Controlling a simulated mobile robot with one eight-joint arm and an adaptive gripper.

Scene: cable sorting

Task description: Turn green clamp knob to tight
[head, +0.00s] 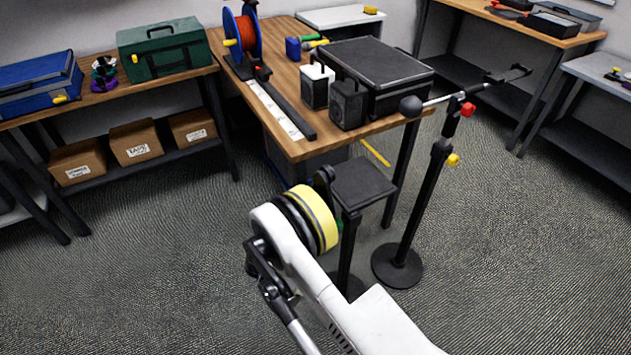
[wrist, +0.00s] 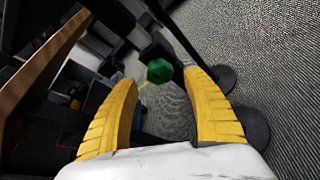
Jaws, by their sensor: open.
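The green clamp knob (wrist: 159,71) shows in the wrist view, a small faceted green piece. It lies between and ahead of the two yellow fingertips. My gripper (wrist: 161,79) is open, with a finger on each side of the knob in the picture and a visible gap to each. I cannot tell how far the knob is beyond the tips or how it is turned.
A small black stand (head: 362,184) is just beyond my wrist. A black pole stand (head: 412,220) with red and yellow knobs and a horizontal bar is to its right. The wooden workbench (head: 300,150) holds a cable reel (head: 243,38) and black cases. Carpet is clear at left.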

